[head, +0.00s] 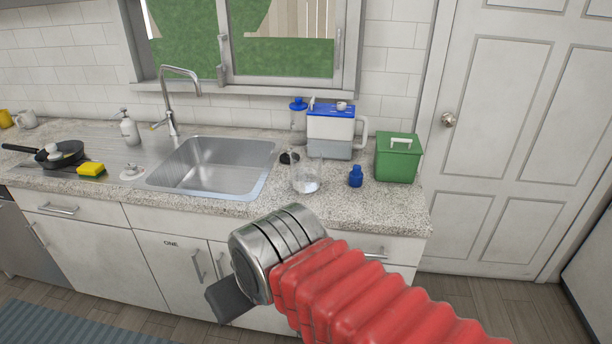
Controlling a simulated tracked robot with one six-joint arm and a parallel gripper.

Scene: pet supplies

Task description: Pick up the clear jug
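A clear, see-through vessel, which looks like the clear jug (305,181), stands upright on the speckled counter (230,206), just right of the sink. Something whitish shows in its lower part; I cannot make out a handle. A clear bottle with a blue cap (298,122) stands behind it. My gripper (229,299) shows only as a dark grey piece at the end of my arm, low in front of the cabinets. It is below the counter top and apart from the jug. Its fingertips are not clearly visible.
Close to the jug are a blue-lidded container (331,130), a small blue bottle (355,177), a small black object (289,158) and a green box (397,160). The sink (212,165) and faucet (170,105) lie left. Bare counter lies in front of the jug.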

